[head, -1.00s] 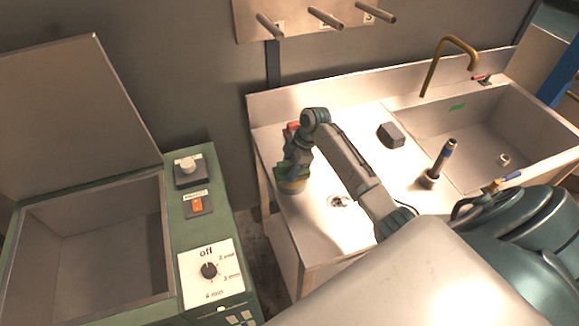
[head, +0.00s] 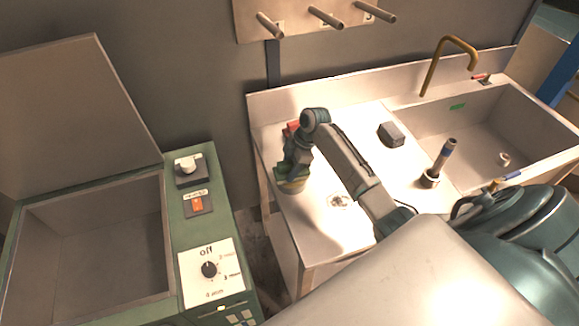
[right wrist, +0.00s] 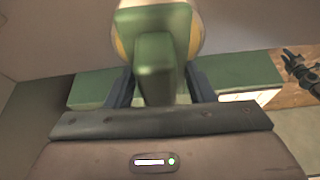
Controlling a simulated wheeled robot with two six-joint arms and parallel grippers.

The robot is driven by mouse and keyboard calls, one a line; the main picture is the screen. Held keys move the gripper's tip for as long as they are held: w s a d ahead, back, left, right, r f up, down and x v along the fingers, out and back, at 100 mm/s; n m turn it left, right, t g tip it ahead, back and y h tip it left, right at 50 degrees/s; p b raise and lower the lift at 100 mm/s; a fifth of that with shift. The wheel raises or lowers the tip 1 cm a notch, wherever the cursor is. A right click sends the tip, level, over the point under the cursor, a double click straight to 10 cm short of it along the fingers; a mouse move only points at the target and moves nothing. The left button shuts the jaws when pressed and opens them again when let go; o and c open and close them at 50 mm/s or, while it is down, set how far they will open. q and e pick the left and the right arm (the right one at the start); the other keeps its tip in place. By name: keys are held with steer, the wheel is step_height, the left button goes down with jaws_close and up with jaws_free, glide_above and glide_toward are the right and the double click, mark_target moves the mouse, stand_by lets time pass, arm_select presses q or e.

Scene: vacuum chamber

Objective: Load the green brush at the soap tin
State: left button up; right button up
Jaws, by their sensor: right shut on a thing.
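My right gripper (head: 294,168) points down over the left end of the steel counter. In the right wrist view the right gripper (right wrist: 158,84) is shut on the green brush (right wrist: 154,58), with a blue-grey finger on either side. The brush's green head is over a round, pale yellow-rimmed soap tin (right wrist: 197,38). The tin (head: 291,187) shows only partly in the head view, below the gripper. The brush hides most of the tin, so I cannot tell whether they touch. My left gripper is not seen.
The sink (head: 480,140) with a brass tap (head: 431,75) is at right. An open green-framed tank (head: 95,235) stands at left.

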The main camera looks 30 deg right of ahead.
stand_by(0.4)
steer(key=shift+r, duration=3.5)
